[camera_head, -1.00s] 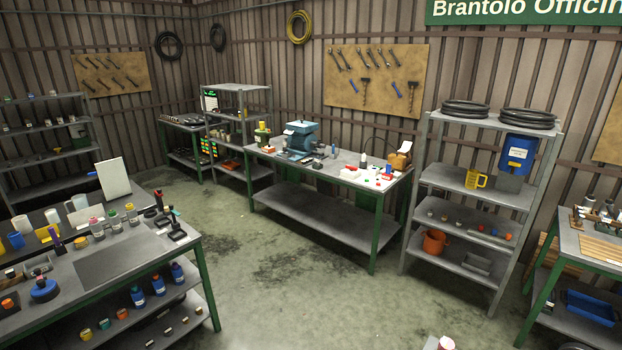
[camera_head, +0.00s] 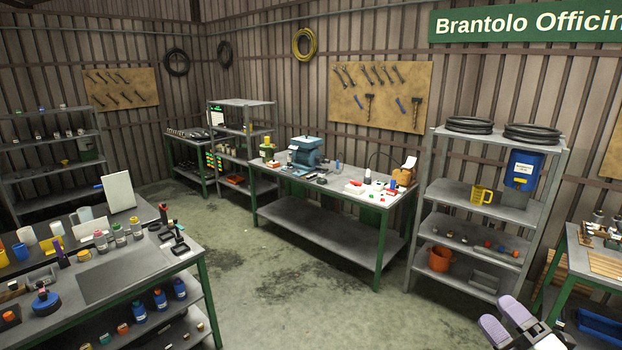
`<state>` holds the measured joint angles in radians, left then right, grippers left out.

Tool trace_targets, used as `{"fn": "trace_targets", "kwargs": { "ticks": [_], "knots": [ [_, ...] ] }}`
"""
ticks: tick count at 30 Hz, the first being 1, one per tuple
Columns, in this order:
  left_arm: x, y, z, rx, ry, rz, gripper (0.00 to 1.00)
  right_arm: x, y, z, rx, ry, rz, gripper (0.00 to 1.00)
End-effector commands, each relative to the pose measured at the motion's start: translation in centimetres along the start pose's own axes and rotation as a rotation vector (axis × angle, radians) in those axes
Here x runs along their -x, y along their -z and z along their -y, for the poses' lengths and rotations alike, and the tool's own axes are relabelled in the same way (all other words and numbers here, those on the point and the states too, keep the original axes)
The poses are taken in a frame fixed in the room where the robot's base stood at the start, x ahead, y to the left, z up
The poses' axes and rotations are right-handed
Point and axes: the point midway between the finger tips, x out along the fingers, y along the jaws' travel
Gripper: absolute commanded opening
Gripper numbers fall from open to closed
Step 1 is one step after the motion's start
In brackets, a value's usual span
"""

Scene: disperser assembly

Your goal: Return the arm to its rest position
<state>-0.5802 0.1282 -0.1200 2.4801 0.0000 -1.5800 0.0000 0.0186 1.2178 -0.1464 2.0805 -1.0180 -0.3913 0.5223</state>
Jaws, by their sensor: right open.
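My right gripper (camera_head: 508,322) shows at the bottom right of the head view, with two pale purple fingertips apart and nothing between them. It is in front of the lower part of the grey shelf unit and left of the right-hand bench. Only the gripper's front end shows; the rest of the arm is cut off by the lower edge. My left gripper is not in the picture.
A left workbench (camera_head: 112,276) holds bottles and tools. A middle bench (camera_head: 330,235) carries a blue machine (camera_head: 306,151). A shelf unit (camera_head: 478,207) stands at right, near a right-hand bench (camera_head: 548,268). The floor (camera_head: 290,310) between is clear.

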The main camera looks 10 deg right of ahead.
Motion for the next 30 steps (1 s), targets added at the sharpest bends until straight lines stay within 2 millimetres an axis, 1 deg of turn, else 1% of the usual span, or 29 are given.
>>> {"fn": "trace_targets", "kwargs": {
  "ticks": [2,5,8,10,11,12,14,15,17,18,19,21,24,27,30],
  "knots": [
    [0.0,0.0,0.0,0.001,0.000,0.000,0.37,0.5,-1.2,-0.6,-0.031,-0.051,0.162,0.65],
    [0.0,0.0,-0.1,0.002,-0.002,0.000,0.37,2.1,-2.8,0.3,-0.088,-0.041,0.393,0.65],
    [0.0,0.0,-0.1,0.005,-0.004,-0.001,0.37,4.9,-3.4,3.2,-0.172,0.060,0.621,0.65],
    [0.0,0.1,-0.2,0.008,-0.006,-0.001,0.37,7.6,-2.8,6.3,-0.252,0.188,0.770,0.65],
    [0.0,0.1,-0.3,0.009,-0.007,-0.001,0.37,9.0,-2.1,7.9,-0.295,0.257,0.829,0.65],
    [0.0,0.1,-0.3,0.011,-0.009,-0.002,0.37,10.8,-1.0,9.9,-0.355,0.354,0.896,0.65],
    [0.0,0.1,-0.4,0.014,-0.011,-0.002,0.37,13.5,1.3,12.7,-0.452,0.491,0.970,0.65],
    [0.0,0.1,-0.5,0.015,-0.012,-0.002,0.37,15.2,3.1,14.3,-0.522,0.576,1.006,0.65],
    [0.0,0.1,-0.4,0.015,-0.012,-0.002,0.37,17.6,6.2,16.4,-0.630,0.698,1.039,0.65],
    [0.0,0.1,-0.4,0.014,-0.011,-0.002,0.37,19.1,8.5,17.5,-0.704,0.774,1.045,0.65],
    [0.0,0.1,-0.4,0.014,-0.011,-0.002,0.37,20.1,10.3,18.3,-0.764,0.825,1.040,0.65],
    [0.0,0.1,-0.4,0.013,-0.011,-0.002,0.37,21.9,14.2,19.4,-0.892,0.914,1.023,0.65],
    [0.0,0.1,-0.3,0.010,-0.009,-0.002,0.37,24.2,18.1,20.3,-1.016,0.984,1.033,0.65],
    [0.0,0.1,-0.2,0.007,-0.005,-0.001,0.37,26.1,20.8,21.0,-1.103,1.032,1.062,0.65],
    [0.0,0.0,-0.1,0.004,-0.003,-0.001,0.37,28.1,23.1,21.7,-1.174,1.082,1.102,0.65]
  ]
}}
